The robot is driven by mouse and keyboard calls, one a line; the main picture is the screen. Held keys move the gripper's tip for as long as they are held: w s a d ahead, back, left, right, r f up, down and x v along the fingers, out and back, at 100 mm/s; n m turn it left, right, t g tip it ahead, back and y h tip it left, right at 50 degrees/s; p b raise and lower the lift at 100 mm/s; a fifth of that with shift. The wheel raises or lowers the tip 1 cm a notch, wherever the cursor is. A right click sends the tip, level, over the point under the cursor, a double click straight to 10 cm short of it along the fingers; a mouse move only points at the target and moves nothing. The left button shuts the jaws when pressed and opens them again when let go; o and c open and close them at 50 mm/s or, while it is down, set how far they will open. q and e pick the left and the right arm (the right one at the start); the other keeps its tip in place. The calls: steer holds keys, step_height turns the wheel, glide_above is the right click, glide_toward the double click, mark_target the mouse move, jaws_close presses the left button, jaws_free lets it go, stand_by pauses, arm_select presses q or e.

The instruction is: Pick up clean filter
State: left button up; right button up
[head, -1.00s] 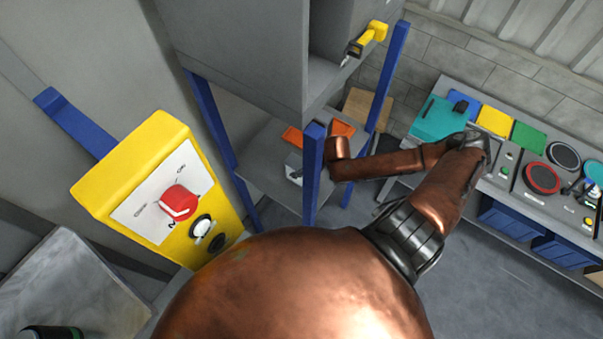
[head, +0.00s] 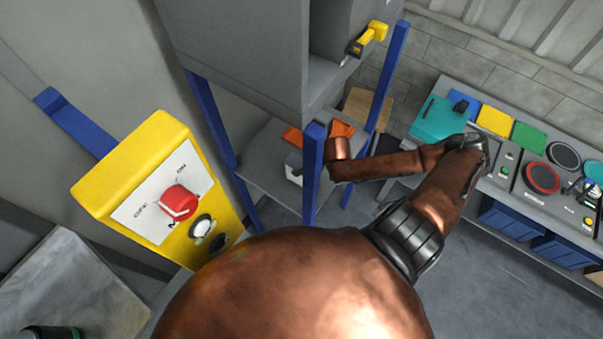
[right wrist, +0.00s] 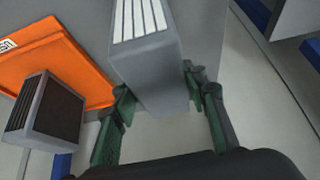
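The clean filter (right wrist: 148,62), a grey block with white slats on its upper face, is between the two green fingers of my right gripper (right wrist: 158,88) in the right wrist view. The fingers touch its two sides, and it looks held. In the head view, my right arm reaches behind a blue post to the lower shelf. The post and arm hide most of the gripper there, and a small pale patch shows beside the post. My left gripper is not in view.
A second filter with dark slats (right wrist: 46,108) is by an orange tray (right wrist: 75,62) in the right wrist view. Blue posts (head: 313,175) frame the grey shelf. A yellow control box (head: 140,165) stands at left. A workbench (head: 530,205) is at right.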

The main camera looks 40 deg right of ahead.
jaws_close()
steer(key=shift+r, duration=0.1)
stand_by(0.4)
